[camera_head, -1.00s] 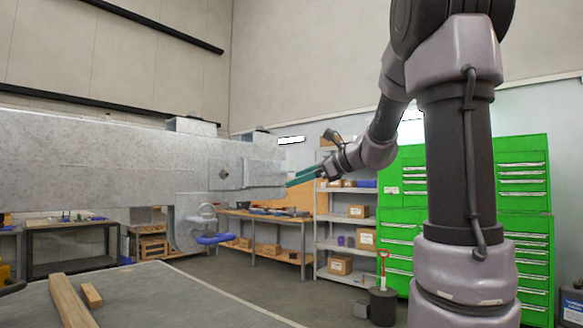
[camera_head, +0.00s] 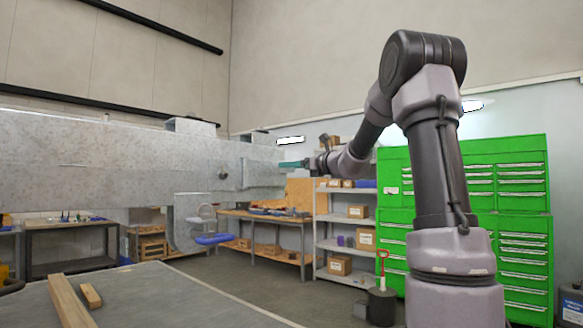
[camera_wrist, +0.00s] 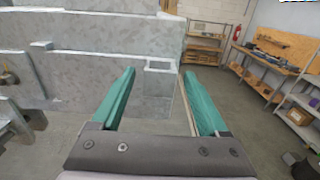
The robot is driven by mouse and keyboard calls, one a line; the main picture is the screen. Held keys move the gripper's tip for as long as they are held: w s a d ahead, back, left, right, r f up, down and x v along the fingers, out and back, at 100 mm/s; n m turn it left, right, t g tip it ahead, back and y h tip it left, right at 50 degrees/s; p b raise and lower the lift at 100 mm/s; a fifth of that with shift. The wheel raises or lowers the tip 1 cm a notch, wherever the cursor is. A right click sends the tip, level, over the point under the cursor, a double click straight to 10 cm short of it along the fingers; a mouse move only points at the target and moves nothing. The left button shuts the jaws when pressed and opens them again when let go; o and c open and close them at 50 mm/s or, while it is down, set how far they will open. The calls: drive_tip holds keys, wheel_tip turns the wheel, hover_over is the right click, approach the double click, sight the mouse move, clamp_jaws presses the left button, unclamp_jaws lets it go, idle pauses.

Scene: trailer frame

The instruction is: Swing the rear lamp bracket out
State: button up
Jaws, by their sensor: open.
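A grey galvanized metal plate (camera_head: 263,173), possibly the rear lamp bracket, sits at the right end of the long grey frame in the head view. In the wrist view a grey panel with a small rectangular top piece (camera_wrist: 159,65) shows between my fingers; I cannot tell for certain that it is the bracket. My gripper (camera_wrist: 159,73) is open, with its two teal fingers spread apart and pointing at the metalwork. It also shows in the head view (camera_head: 291,164), by the frame's right end. Contact with the metal cannot be told.
The long grey frame (camera_head: 90,160) fills the left. A workbench (camera_head: 262,216), grey shelves (camera_head: 335,219) and a green tool cabinet (camera_head: 520,185) stand behind. A grey tabletop (camera_head: 170,298) with wooden pieces lies in front. Open floor shows between.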

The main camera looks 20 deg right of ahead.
drive_tip(key=shift+w+a, duration=0.2)
drive_tip(key=shift+w, duration=0.05)
clamp_jaws()
idle(1.4)
